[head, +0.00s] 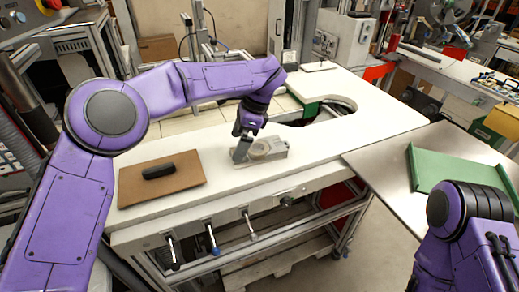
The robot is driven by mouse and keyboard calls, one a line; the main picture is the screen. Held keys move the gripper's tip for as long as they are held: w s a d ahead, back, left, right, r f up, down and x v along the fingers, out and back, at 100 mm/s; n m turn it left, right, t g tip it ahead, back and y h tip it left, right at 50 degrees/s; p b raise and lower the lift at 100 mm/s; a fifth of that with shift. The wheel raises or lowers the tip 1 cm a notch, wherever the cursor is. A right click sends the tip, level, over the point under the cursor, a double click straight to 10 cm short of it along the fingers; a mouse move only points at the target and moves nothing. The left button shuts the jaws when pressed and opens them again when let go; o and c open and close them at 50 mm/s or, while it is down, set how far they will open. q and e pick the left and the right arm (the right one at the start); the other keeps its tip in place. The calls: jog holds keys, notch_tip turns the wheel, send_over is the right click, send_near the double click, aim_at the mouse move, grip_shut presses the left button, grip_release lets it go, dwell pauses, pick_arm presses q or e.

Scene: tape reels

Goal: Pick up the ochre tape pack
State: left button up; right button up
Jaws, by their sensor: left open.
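A small, round, pale tan pack (262,150), which looks like the ochre tape pack, sits on a grey block-like fixture (280,155) on the white bench. My left gripper (243,154) is open and points down at the left side of the pack, partly in front of it. I cannot tell whether a finger touches it. My right arm shows at the bottom right, but its gripper is outside the view.
The white bench (222,140) has a curved cut-out behind the fixture. A brown board (140,187) with a black oblong item (158,171) lies to the left. At the right, a green tray (455,167) rests on a metal table (385,160).

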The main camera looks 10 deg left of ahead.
pick_arm(q)
jog(key=f, duration=0.1)
jog(key=w+f, duration=0.1)
jog(key=f, duration=0.1)
jog(key=w+a+f, duration=0.1)
jog(key=shift+w+f, duration=0.25)
jog(key=shift+f, duration=0.15)
jog(key=shift+s+r, duration=0.15)
jog(key=shift+s, duration=0.1)
jog(key=shift+s+d+r, duration=0.1)
jog(key=shift+s+r, duration=0.1)
jog(key=shift+s, duration=0.1)
jog(key=c, duration=1.1)
jog(key=shift+w+f, duration=0.1)
jog(key=shift+c, duration=0.9)
